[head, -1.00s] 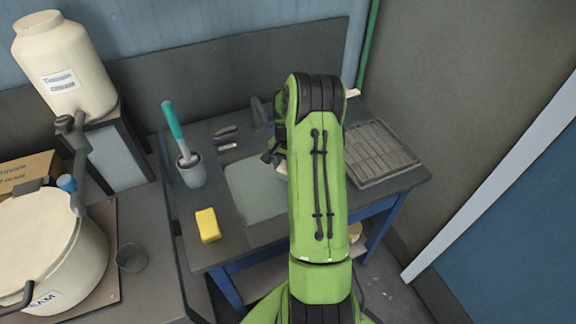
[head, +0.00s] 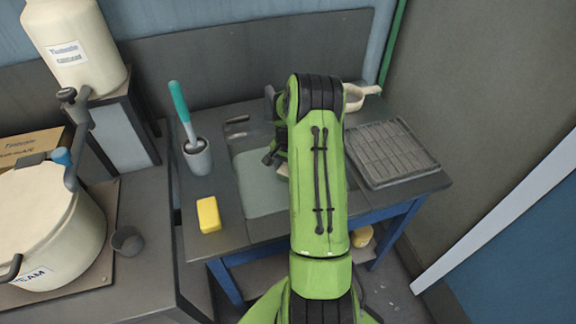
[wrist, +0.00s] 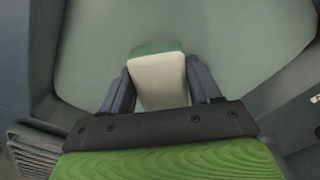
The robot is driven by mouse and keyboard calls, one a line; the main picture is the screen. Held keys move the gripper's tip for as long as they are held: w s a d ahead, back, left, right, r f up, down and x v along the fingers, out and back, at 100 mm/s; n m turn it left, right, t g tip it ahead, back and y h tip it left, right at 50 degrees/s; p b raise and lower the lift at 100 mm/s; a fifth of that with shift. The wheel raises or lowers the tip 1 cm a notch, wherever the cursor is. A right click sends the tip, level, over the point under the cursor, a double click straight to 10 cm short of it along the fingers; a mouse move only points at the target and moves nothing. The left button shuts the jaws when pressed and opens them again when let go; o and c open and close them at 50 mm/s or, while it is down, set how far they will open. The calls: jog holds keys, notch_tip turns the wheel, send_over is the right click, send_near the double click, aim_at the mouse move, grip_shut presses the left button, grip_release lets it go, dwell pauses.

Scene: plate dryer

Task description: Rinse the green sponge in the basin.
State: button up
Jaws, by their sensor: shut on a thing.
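The sponge (wrist: 158,82) has a cream face with a green layer along its far edge. My gripper (wrist: 159,66) is shut on it, with one dark finger on each side. In the wrist view the sponge is over the grey-green inside of the basin (wrist: 235,40); I cannot tell whether it touches the bottom. In the head view the basin (head: 262,190) is set into the grey counter. My green arm hides its right part and most of my gripper; a pale bit of the sponge (head: 283,173) shows beside the arm.
A yellow sponge (head: 208,214) lies left of the basin. A holder (head: 197,157) with a teal-handled brush stands behind it. A ribbed drying rack (head: 392,153) is on the right. A cream handled pan (head: 355,97) is behind my arm. A large pot (head: 45,235) stands far left.

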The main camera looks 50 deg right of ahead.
notch_tip(320, 180, down, 8)
jog(key=b, duration=0.5)
jog(key=shift+f+b, duration=0.15)
jog(key=shift+b, duration=0.25)
jog(key=shift+w+d, duration=0.1)
jog(key=shift+w, duration=0.05)
jog(key=shift+w+d, duration=0.45)
jog(key=shift+w, duration=0.3)
jog(key=shift+w+d, duration=0.4)
jog(key=shift+w, duration=0.35)
jog(key=shift+s+a+b, duration=0.2)
jog(key=shift+s+a, duration=0.4)
jog(key=shift+s, duration=0.5)
jog(key=shift+s+a+b, duration=0.25)
jog(key=shift+s+a, duration=0.35)
jog(key=shift+s, duration=0.5)
jog(key=shift+s+a+b, duration=0.2)
jog(key=shift+s+a, duration=0.4)
jog(key=shift+s, duration=0.5)
jog(key=shift+w+d, duration=0.45)
jog(key=shift+w, duration=0.4)
jog(key=shift+w+d, duration=0.4)
jog(key=shift+w, duration=0.4)
notch_tip(320, 180, up, 15)
jog(key=p, duration=1)
jog(key=shift+p, duration=0.35)
